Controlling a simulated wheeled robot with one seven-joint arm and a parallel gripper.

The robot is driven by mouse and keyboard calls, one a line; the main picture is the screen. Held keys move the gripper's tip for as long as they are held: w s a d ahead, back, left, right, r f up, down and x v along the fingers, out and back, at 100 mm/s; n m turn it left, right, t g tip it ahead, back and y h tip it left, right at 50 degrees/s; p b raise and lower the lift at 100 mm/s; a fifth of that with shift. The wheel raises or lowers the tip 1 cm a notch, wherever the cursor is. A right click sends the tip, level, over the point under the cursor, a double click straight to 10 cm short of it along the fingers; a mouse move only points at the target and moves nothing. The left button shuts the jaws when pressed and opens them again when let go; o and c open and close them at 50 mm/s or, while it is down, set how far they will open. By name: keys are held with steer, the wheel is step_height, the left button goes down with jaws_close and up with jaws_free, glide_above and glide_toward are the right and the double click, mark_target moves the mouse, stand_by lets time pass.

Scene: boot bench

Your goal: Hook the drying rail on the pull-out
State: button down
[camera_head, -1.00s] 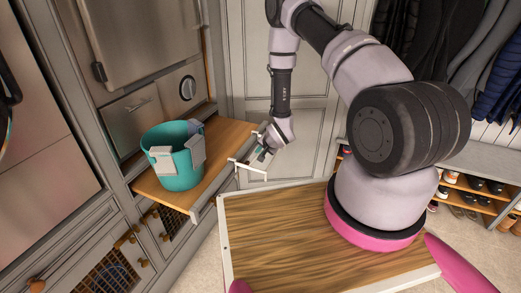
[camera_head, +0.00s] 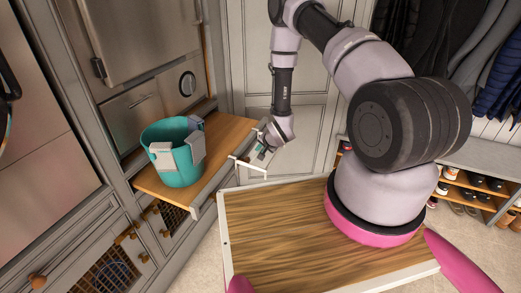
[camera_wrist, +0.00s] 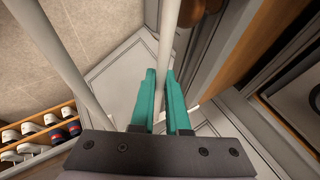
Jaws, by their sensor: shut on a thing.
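The drying rail (camera_head: 250,166) is a thin white bar with bent ends, at the front right edge of the wooden pull-out (camera_head: 225,133) in the head view. My gripper (camera_head: 264,147) is beside that edge, shut on the rail. In the wrist view the teal fingers (camera_wrist: 160,92) pinch the white rail (camera_wrist: 168,40), which runs up past the fingertips. The rail is close to the pull-out's front, but I cannot tell whether its hooks touch or sit over the edge.
A teal bucket (camera_head: 176,168) with grey cloths (camera_head: 162,155) over its rim stands on the pull-out. Knobbed cabinet fronts (camera_head: 125,236) lie below. A shoe rack (camera_head: 480,188) stands at right, with coats (camera_head: 490,60) above. Bare floor (camera_head: 195,270) shows at the front.

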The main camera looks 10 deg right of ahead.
steer(key=c, duration=0.8)
jaws_free()
steer(key=shift+c, duration=0.2)
steer(key=v, duration=1.1)
steer(key=shift+f, duration=0.15)
